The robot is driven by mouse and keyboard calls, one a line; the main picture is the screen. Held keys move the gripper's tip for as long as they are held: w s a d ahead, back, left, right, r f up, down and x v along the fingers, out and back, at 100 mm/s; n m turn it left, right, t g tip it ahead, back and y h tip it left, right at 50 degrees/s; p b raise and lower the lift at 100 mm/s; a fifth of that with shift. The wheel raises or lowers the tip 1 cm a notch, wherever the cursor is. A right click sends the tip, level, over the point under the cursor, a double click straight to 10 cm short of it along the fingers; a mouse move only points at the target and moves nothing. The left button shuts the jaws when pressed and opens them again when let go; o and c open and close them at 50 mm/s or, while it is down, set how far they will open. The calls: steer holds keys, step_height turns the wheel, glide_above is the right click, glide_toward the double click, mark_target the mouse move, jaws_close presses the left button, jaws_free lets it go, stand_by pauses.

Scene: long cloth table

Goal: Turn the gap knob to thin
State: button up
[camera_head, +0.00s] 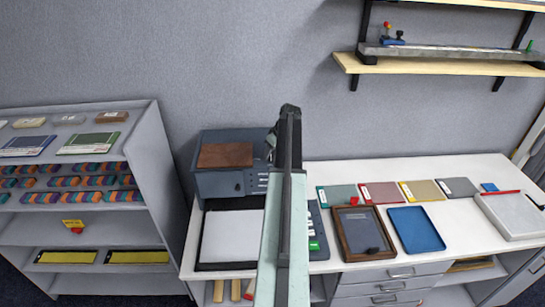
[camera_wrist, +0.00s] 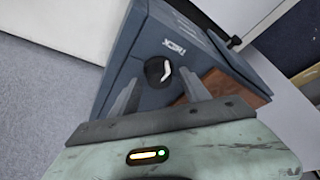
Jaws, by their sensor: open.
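The gap knob (camera_wrist: 158,70) is a round black knob with a white pointer, on the face of a blue-grey machine (camera_wrist: 105,75). Pale lettering that seems to read "THICK" is beside it, and the pointer is on the lettering's side, angled. My gripper (camera_wrist: 157,84) is open, its two grey fingers on either side of the knob in the wrist view; I cannot tell whether they touch it. In the head view the machine (camera_head: 218,183) stands on the white table, and my arm with the gripper (camera_head: 290,110) covers its right part.
The machine has a brown wooden panel (camera_head: 226,155) on top. A white pad (camera_head: 232,236) lies in front of it. Framed slate (camera_head: 362,232), blue tray (camera_head: 416,229) and coloured sheets lie to the right. A grey shelf unit (camera_head: 150,150) stands left; a wooden wall shelf (camera_head: 440,66) hangs above.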

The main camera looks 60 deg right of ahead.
steer(key=shift+r, duration=0.1)
steer(key=shift+c, duration=0.3)
steer(key=c, duration=1.1)
steer(key=shift+d+r, duration=0.1)
jaws_close()
steer(key=shift+a+m+g+h, duration=0.15)
steer(key=shift+m+h, duration=0.2)
steer(key=shift+m, duration=0.55)
steer(key=shift+a+m+g+h, duration=0.15)
steer(key=shift+m+h, duration=0.2)
steer(key=shift+m, duration=0.55)
steer(key=m+g+h, duration=0.1)
steer(key=m, duration=0.4)
steer(key=shift+a, duration=0.1)
steer(key=m+g, duration=0.1)
steer(key=m, duration=0.1)
steer(key=m+h, duration=0.1)
steer(key=m, duration=0.2)
steer(key=shift+w+g, duration=0.2)
steer(key=shift+g, duration=0.2)
steer(key=shift+w+m+g, duration=0.15)
steer(key=shift+m+g, duration=0.65)
steer(key=shift+m, duration=1.3)
